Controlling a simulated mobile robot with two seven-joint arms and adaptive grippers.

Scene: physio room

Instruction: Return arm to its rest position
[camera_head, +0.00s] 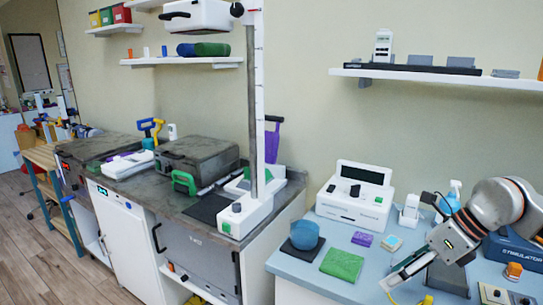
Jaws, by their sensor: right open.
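My right arm (500,204) comes in from the right edge, bent over the blue-topped table at the lower right. My right gripper (398,279) points down and to the left above the table. It is open, and I see nothing held between its fingers. The green cloth-like square (342,264) lies just left of the fingers. Part of the table behind the gripper is hidden. My left gripper is not in view.
A white device with a screen (356,193) stands at the table's back. A blue bowl (304,235), purple block (362,239) and spray bottle (451,197) are nearby. A blue box (515,250) is at the right. A tall white post (255,100) rises from the grey counter.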

